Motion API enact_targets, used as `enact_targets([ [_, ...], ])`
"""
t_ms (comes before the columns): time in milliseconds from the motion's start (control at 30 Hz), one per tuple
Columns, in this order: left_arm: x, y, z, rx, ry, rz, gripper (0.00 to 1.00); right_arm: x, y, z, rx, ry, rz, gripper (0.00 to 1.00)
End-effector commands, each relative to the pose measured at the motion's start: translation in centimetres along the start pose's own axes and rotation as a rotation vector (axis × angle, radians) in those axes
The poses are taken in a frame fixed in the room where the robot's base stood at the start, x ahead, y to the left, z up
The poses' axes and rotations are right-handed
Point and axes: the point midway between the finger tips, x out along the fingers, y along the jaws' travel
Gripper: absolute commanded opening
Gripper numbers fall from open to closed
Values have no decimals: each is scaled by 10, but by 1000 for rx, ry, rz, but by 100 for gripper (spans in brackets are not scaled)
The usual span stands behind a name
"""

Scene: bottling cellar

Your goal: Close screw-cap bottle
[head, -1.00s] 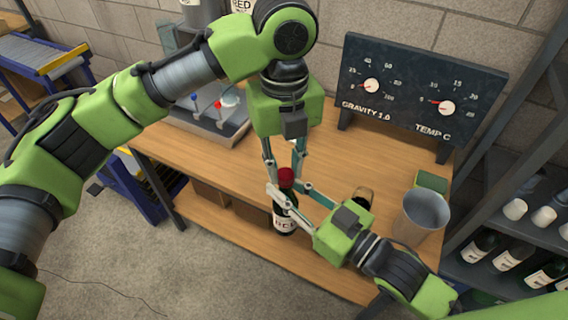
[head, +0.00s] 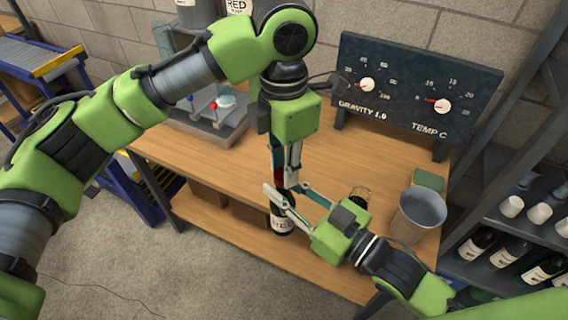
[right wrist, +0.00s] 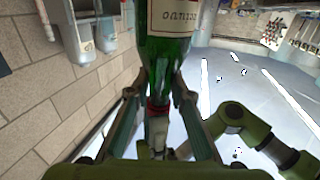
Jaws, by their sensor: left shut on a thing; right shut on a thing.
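The dark green bottle (head: 283,224) with a white label is held upright at the bench's front edge; whether its base rests on anything is unclear. My right gripper (head: 280,199) is shut on its upper part from the right. In the right wrist view the bottle (right wrist: 168,48) appears upside down between the fingers (right wrist: 158,92). The red cap (head: 279,177) is at the bottle's top, and it shows in the right wrist view (right wrist: 157,111). My left gripper (head: 284,182) points straight down and is shut on the cap, its fingers hiding much of it.
A grey bucket (head: 419,215) and a green sponge (head: 428,181) stand at the bench's right end. A gauge board (head: 415,95) stands at the back. A tray with red and blue knobs (head: 207,120) is at the back left. A rack of bottles (head: 510,250) stands at right.

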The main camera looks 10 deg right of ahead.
Motion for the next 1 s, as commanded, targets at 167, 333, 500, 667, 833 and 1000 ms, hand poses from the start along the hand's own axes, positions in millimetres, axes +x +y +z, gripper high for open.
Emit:
enact_targets([
  [167,-1,2,0,-5,0,4,38,0,0,0,0,0,-1,0],
  [333,0,1,0,-4,0,2,38,0,0,-1,0,2,-1,0],
  [500,-1,1,0,-4,0,1,38,0,0,-1,0,3,0,0],
  [667,-14,1,0,-4,-1,2,38,0,0,-2,-1,3,0,0],
  [833,-37,0,0,-4,-1,2,38,0,0,-2,-1,4,0,0],
  [1000,-46,0,0,-4,0,1,38,0,0,-2,-1,4,0,0],
])
